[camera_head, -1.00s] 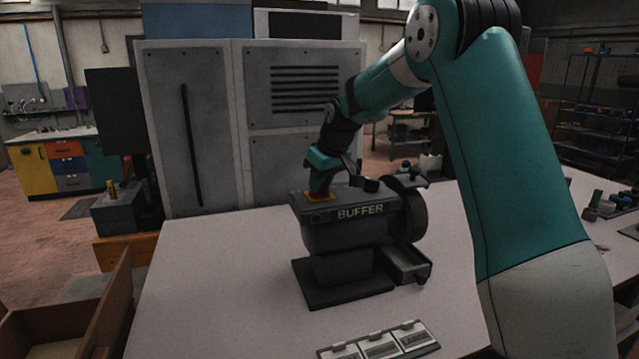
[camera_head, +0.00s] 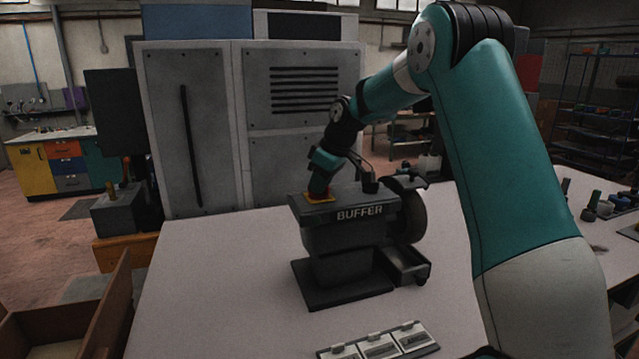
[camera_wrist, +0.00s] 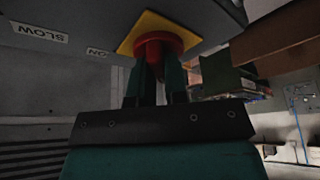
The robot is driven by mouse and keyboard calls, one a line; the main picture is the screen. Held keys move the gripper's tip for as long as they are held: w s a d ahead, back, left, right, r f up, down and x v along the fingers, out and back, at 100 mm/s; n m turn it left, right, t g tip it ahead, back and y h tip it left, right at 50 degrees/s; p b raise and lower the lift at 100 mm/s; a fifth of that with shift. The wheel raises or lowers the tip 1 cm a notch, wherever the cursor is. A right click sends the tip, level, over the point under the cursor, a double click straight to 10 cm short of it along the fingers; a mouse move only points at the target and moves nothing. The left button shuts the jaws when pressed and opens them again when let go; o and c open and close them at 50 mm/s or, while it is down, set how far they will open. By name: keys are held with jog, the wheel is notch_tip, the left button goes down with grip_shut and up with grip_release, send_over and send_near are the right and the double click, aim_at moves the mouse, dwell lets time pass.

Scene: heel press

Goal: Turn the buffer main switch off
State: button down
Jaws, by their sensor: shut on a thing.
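The buffer (camera_head: 345,228) is a dark machine on the light table, with its name in white letters on the front. Its main switch is a red knob on a yellow plate (camera_head: 320,198) at the top left of the housing. In the wrist view the red switch (camera_wrist: 165,42) stands out from the yellow plate (camera_wrist: 158,24). My gripper (camera_head: 320,190) reaches down to the switch from above. In the wrist view my gripper (camera_wrist: 156,72) has its two fingers closed on the switch's red body. The fingers hide part of the knob, and I cannot read its on or off position.
A wheel (camera_head: 413,212) is on the buffer's right side, with a small tray (camera_head: 405,264) below it. A panel of white cards (camera_head: 380,343) lies at the table's front. A tall grey cabinet (camera_head: 190,130) stands behind. The table left of the buffer is clear.

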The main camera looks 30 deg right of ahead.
jog(key=shift+w+r, duration=0.1)
jog(key=c, duration=1.1)
grip_release()
jog(key=shift+c, duration=0.2)
jog(key=v, duration=1.7)
jog(key=shift+p, duration=0.35)
jog(key=shift+d, duration=0.1)
